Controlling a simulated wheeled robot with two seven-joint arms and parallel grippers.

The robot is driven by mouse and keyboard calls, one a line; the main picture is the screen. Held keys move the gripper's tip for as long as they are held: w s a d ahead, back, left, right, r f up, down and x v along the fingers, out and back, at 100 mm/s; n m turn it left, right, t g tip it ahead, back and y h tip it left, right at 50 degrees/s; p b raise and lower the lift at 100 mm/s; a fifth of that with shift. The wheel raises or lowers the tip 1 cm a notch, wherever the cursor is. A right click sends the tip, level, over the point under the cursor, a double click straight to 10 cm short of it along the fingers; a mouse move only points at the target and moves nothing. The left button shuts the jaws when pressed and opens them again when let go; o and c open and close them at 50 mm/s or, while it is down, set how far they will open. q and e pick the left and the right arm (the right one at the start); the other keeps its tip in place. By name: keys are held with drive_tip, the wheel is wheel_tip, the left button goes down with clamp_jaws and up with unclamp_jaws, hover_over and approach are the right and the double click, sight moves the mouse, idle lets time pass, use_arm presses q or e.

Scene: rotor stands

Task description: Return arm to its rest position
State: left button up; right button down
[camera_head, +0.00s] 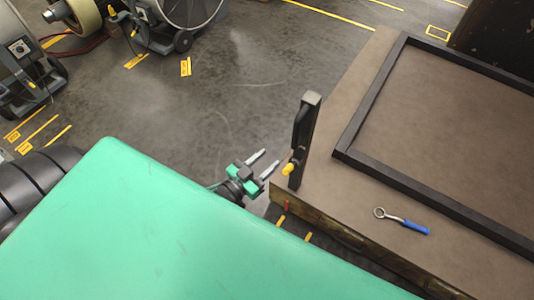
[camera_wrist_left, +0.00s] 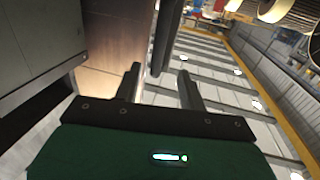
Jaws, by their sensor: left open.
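My left gripper (camera_head: 269,159) is open in the head view, with its two pale fingers apart and nothing between them. It is just left of the upright dark post (camera_head: 306,140) with a yellow knob (camera_head: 288,169), near the table's corner. Its fingers point toward the post, and a gap shows between them and the knob. In the left wrist view the two dark fingers (camera_wrist_left: 158,72) stand apart, and a dark bar (camera_wrist_left: 163,35) shows beyond them. Most of the left arm is hidden in the head view. My right gripper is not in view.
The brown table (camera_head: 350,215) carries a black rectangular frame (camera_head: 435,205) and a ring-ended tool with a blue handle (camera_head: 414,227). Wheeled stands (camera_head: 165,25) are at the upper left. The grey floor (camera_head: 200,110) between them and the table is mostly clear.

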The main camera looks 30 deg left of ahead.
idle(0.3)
use_arm(q)
drive_tip(key=s+a+f+g+y, duration=0.1)
drive_tip(key=s+f+g, duration=0.2)
drive_tip(key=f, duration=0.7)
drive_tip(key=s+a+f+n+g+y, duration=0.15)
drive_tip(key=s+f, duration=0.25)
drive_tip(key=f, duration=0.7)
drive_tip(key=s+a+f+g+y, duration=0.1)
drive_tip(key=s+f+g, duration=0.2)
drive_tip(key=f, duration=0.7)
drive_tip(key=s+f+g, duration=0.4)
drive_tip(key=s+f, duration=0.5)
drive_tip(key=s, duration=0.4)
drive_tip(key=s+f+g+y, duration=0.1)
drive_tip(key=s+f+g, duration=0.4)
drive_tip(key=s, duration=0.8)
wheel_tip(320, 180, down, 4)
drive_tip(key=shift+a+r+m, duration=0.1)
drive_tip(key=shift+a+m, duration=0.25)
drive_tip(key=shift+a, duration=0.05)
drive_tip(key=shift+s+y, duration=0.1)
drive_tip(key=shift+y, duration=0.15)
drive_tip(key=shift+c, duration=0.5)
